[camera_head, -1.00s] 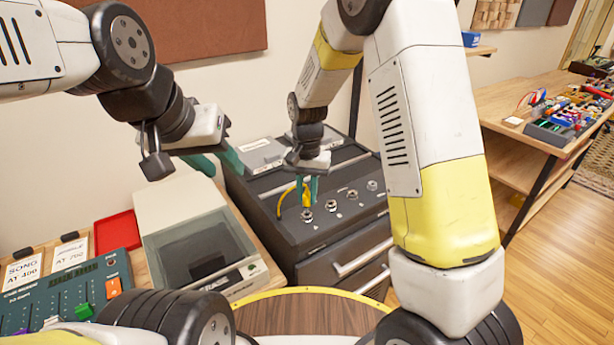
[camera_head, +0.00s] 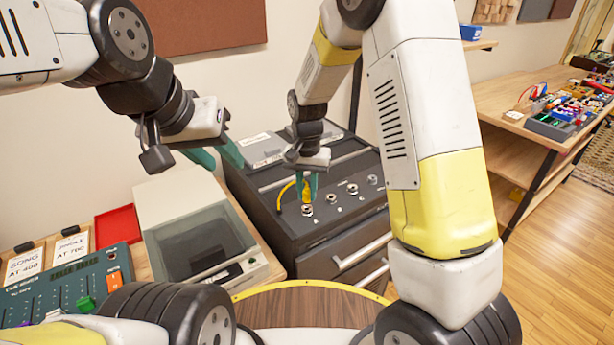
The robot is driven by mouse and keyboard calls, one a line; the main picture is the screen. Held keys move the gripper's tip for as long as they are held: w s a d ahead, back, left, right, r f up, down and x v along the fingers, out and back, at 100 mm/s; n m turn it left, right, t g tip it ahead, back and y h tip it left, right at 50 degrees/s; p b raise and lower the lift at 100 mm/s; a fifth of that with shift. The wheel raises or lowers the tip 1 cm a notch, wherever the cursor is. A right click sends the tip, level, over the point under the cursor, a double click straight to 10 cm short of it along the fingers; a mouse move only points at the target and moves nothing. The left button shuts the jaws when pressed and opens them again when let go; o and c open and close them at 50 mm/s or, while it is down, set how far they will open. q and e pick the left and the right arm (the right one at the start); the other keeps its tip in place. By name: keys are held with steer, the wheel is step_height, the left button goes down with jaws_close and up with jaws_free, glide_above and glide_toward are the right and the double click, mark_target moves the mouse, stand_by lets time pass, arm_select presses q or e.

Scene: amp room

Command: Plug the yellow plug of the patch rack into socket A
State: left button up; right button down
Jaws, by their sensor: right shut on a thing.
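The yellow plug (camera_head: 306,195) is held upright between the teal fingers of my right gripper (camera_head: 308,187), with its yellow cable (camera_head: 284,192) curving down to the left. The plug is right above the leftmost round metal socket (camera_head: 307,210) on the dark patch rack (camera_head: 265,215); this looks like socket A, but its label is too small to read. I cannot tell whether the plug's tip touches or enters it. My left gripper (camera_head: 218,156) is open and empty, left of the rack, with its teal fingers apart.
More sockets (camera_head: 352,188) run to the right on the rack top. A turntable-like box with a clear lid (camera_head: 200,245), a red tray (camera_head: 118,233) and a teal mixer (camera_head: 75,290) stand at left. A wooden bench (camera_head: 500,95) with parts is at right.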

steer(key=shift+f, duration=0.85)
steer(key=c, duration=1.2)
jaws_free()
step_height(320, 180, up, 7)
steer(key=shift+r, duration=0.4)
